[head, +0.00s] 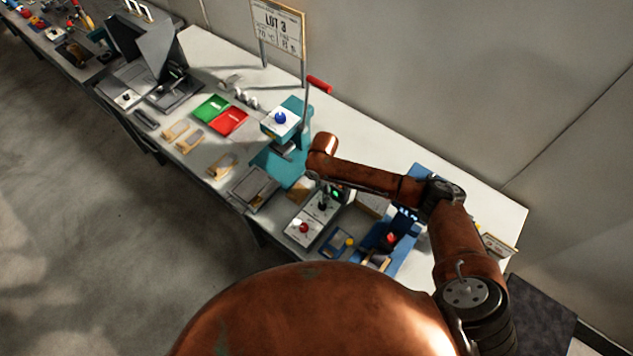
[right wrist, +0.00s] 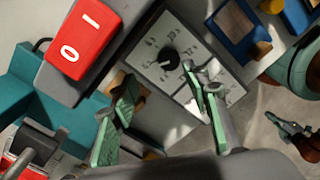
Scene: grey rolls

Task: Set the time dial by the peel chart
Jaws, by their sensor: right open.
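I cannot identify the peel chart. What looks like my left gripper (right wrist: 288,126) shows small at the right wrist view's edge.
A red rocker switch (right wrist: 82,42) marked I and O is close to my right gripper. A teal press (head: 284,168) with a blue knob stands left of it. Blue trays (head: 412,228) lie to the right. A green tray (head: 210,107) and a red tray (head: 229,121) lie farther left.

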